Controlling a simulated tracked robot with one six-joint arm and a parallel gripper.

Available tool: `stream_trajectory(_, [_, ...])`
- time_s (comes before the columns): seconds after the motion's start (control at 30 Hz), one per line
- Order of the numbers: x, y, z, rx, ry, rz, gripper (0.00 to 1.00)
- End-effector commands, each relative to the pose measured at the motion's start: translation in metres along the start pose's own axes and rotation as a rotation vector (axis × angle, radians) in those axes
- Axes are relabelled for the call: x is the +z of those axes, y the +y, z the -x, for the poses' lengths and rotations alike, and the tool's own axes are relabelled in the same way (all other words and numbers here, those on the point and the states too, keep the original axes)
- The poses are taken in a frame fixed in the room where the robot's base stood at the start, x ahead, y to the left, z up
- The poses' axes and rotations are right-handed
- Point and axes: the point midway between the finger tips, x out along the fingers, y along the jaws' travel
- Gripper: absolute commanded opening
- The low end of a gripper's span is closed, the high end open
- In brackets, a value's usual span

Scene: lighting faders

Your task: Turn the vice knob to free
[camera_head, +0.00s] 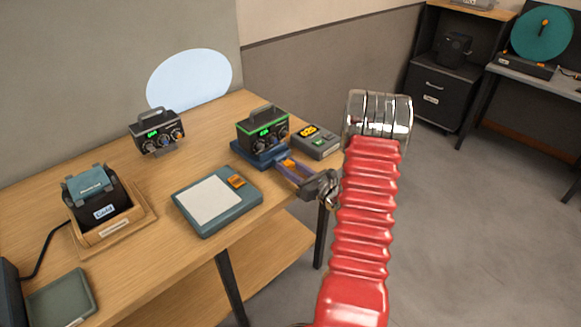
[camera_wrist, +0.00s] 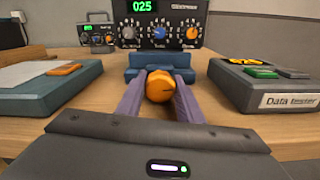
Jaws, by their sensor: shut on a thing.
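The vice knob (camera_wrist: 160,86) is orange and round, on the front of the blue vice (camera_wrist: 143,60). A small dark mark shows on its right side; I see no readable lock or free lettering. My gripper (camera_wrist: 160,92) is shut on the knob, one purple finger at each side. In the head view, my gripper (camera_head: 291,172) reaches the vice (camera_head: 241,152) from the front right; only a little orange shows between the fingers. A dark fader box (camera_head: 262,130) with a green display and handle sits in the vice. In the wrist view the fader box (camera_wrist: 158,26) reads 025.
A grey data tester (camera_head: 317,141) stands right of the vice. A teal pad (camera_head: 234,202) with a white sheet lies front left. Another box (camera_head: 157,133) stands at the back left, and a wooden-based holder (camera_head: 138,217) farther left. The table's front edge runs under my gripper.

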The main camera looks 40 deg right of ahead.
Motion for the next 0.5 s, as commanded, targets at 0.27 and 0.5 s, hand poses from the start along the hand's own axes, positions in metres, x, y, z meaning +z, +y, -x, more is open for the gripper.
stream_trajectory(0.27, [0.0004,-0.0018,0.0004,-0.003,0.0,0.013,0.11])
stream_trajectory(0.5, [0.0004,-0.0012,0.0005,-0.004,0.0,0.09,0.11])
